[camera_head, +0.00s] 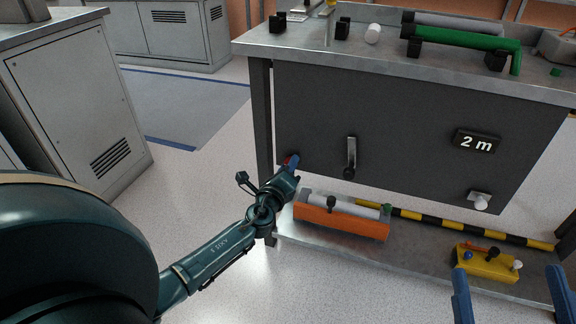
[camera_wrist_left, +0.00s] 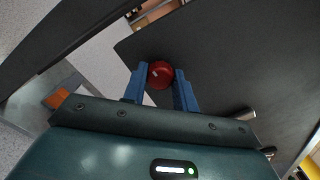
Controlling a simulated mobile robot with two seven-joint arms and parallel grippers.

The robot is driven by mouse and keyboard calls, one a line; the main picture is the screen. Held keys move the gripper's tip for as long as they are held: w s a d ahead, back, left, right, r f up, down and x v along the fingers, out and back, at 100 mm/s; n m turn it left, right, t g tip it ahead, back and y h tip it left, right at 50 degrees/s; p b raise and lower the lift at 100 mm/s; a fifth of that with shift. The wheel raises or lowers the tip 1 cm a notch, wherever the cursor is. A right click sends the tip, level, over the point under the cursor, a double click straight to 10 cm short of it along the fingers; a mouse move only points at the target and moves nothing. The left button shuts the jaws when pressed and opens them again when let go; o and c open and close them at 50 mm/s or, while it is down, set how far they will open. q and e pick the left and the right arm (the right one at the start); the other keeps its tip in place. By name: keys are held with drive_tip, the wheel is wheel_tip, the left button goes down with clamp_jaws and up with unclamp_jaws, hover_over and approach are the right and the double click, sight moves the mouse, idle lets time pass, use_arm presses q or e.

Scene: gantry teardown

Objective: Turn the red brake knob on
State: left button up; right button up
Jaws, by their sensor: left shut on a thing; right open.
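The red brake knob (camera_wrist_left: 160,74) is round with a small pale mark and sits on the dark panel (camera_wrist_left: 230,50). My left gripper (camera_wrist_left: 160,88) has its two blue fingers on either side of the knob and is shut on it. In the head view my left gripper (camera_head: 292,166) is at the lower left of the dark panel (camera_head: 400,130), and only a bit of red knob (camera_head: 288,160) shows beside the fingers. My right gripper (camera_head: 508,297) is open and empty at the bottom right, with its two blue fingers wide apart.
A lever handle (camera_head: 350,158), a "2 m" sign (camera_head: 476,142) and a white knob (camera_head: 480,201) are on the panel. An orange box (camera_head: 340,220) and a yellow control box (camera_head: 487,264) stand on the lower shelf. A green tube (camera_head: 460,42) lies on the bench top.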

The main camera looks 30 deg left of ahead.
use_arm(q)
drive_tip(key=shift+m, duration=0.6)
use_arm(e)
drive_tip(key=shift+s+f, duration=0.1)
drive_tip(key=shift+f, duration=0.25)
use_arm(q)
drive_tip(key=o, duration=1)
drive_tip(key=p+v, duration=0.2)
drive_tip(key=v, duration=1.1)
drive_tip(key=shift+s, duration=0.1)
use_arm(e)
drive_tip(key=shift+s+a+f+m+g+h, duration=0.1)
drive_tip(key=shift+s+f+m+g+h, duration=0.1)
drive_tip(key=shift+f+m+g+h, duration=0.25)
drive_tip(key=shift+s+f+m+g+h, duration=0.15)
drive_tip(key=shift+f+m+h, duration=0.1)
drive_tip(key=shift+f, duration=0.25)
use_arm(q)
drive_tip(key=shift+a, duration=0.1)
use_arm(e)
drive_tip(key=shift+w+r, duration=0.1)
drive_tip(key=shift+r, duration=0.15)
